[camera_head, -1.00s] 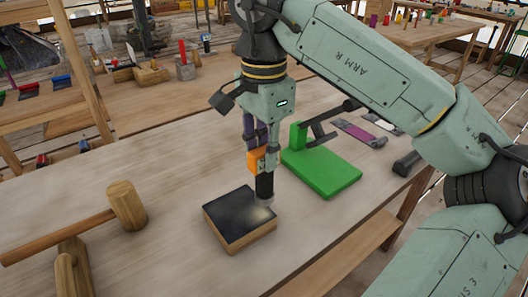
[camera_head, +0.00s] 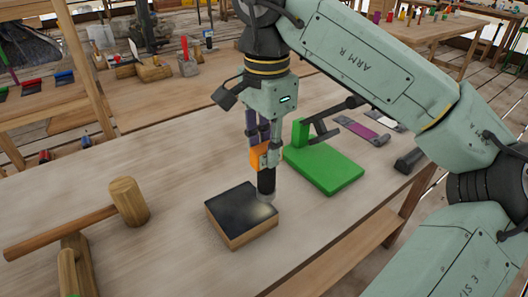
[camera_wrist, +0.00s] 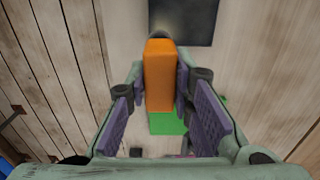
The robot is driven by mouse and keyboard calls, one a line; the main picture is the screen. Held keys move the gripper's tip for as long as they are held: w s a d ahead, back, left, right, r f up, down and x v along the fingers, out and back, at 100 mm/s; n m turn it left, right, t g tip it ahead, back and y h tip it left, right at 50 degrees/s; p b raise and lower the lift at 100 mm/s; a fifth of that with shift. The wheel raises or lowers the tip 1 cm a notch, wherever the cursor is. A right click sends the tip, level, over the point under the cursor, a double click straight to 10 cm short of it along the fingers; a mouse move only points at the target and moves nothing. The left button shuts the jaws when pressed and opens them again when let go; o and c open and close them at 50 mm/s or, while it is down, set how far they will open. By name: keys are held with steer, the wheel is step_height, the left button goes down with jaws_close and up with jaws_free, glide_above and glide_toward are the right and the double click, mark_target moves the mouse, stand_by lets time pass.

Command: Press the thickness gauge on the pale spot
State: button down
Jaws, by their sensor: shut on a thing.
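My gripper (camera_head: 262,146) points down and is shut on the thickness gauge (camera_head: 266,180), which has an orange body, a black barrel and a grey tip. The orange body also shows between the purple finger pads in the wrist view (camera_wrist: 159,75). A wooden block (camera_head: 245,236) with a dark top plate (camera_head: 236,206) lies below. The pale spot (camera_head: 261,211) is a soft light patch near the plate's right corner. The gauge is upright, its tip by the plate's right edge, close behind the spot. I cannot tell whether the tip touches the plate.
A green stand (camera_head: 328,169) with a dark arm is close behind and right of the gauge. A wooden mallet (camera_head: 128,203) lies at left. A purple strip (camera_head: 364,132) and a dark object (camera_head: 409,160) lie at right.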

mark_target(266, 167)
steer(key=shift+f, duration=0.2)
steer(key=shift+f+b, duration=1.75)
steer(key=shift+f, duration=0.4)
steer(key=c, duration=1.3)
jaws_free()
steer(key=shift+r, duration=0.1)
